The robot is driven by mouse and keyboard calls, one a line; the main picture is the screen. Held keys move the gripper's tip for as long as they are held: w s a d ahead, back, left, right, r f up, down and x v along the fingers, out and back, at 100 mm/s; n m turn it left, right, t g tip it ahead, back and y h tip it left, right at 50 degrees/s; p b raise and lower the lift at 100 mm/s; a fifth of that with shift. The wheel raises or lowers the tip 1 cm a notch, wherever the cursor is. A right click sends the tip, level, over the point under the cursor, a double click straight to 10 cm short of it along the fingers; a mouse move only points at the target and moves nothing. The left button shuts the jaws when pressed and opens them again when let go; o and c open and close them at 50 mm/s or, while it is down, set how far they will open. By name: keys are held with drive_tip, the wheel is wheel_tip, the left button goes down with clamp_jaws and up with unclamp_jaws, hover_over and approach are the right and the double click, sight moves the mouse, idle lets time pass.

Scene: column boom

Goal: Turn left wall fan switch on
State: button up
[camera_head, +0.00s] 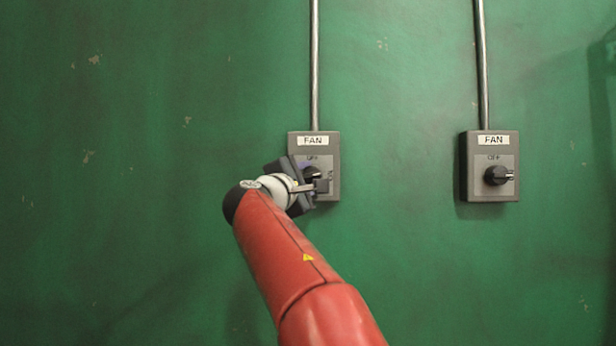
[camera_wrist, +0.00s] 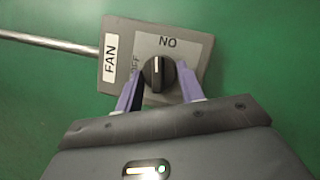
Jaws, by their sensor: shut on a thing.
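The left fan switch (camera_head: 332,148) is a grey box on the green wall with a "FAN" label and a black rotary knob. It also shows, turned, in the wrist view (camera_wrist: 112,72). My gripper (camera_head: 314,181) is at this box and hides part of its face. In the wrist view, the purple fingers of my gripper (camera_wrist: 159,70) are shut on the knob (camera_wrist: 157,76), one on each side. The knob's white line points up in that view, toward the lettering that reads "NO" there. The "OFF" lettering lies left of the knob, partly hidden.
A second fan switch (camera_head: 467,150) is on the wall to the right, with its knob (camera_head: 495,176) pointing right. Metal conduits (camera_head: 315,65) run up from both boxes. The wall between the boxes is clear.

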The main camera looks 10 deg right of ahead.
drive_tip(key=shift+m+g, duration=0.5)
drive_tip(key=shift+m, duration=0.8)
drive_tip(key=o, duration=1)
drive_tip(key=r+b+v, duration=0.1)
drive_tip(key=b+v, duration=0.1)
drive_tip(key=v, duration=0.5)
drive_tip(key=shift+s+a+f, duration=0.25)
drive_tip(key=shift+s+f, duration=0.05)
drive_tip(key=shift+f, duration=0.15)
